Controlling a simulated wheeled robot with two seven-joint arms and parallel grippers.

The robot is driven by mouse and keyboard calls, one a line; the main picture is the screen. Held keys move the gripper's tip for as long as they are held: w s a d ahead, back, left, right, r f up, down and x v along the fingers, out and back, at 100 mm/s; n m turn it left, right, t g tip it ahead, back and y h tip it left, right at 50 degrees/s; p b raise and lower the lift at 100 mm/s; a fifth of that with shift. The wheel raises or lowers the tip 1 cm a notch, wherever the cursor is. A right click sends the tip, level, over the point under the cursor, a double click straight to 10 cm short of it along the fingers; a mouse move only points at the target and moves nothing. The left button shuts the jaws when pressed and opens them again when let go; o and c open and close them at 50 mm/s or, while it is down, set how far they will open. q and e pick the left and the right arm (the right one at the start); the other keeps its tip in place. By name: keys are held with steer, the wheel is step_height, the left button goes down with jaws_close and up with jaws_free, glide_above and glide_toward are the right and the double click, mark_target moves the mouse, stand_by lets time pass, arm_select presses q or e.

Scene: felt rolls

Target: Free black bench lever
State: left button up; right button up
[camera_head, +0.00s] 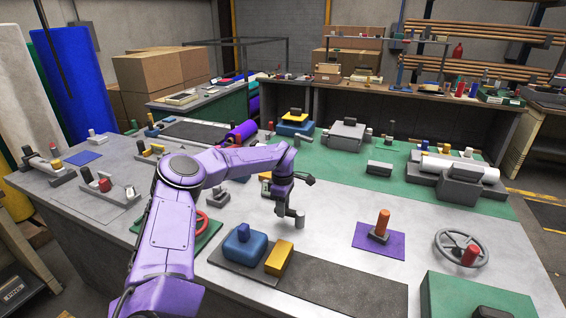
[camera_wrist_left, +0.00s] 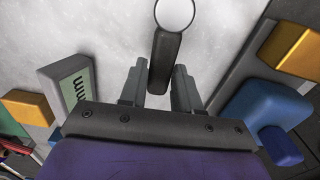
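The black bench lever (camera_wrist_left: 164,62) is a dark bar with a pale round knob (camera_wrist_left: 174,13) at its far end, seen in the left wrist view. My right gripper is not in view.
A blue block (camera_head: 245,247) and a yellow block (camera_head: 279,258) stand on a dark mat (camera_head: 340,287) in front. A purple pad (camera_head: 388,248) with an orange-handled piece and a handwheel (camera_head: 461,247) lie to the right. Bare bench lies between.

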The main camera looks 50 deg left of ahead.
arm_select(q)
steer(key=shift+o, duration=1.2)
step_height(320, 180, up, 10)
steer(key=b, duration=0.1)
steer(key=shift+r+b, duration=0.25)
steer(key=shift+b, duration=0.05)
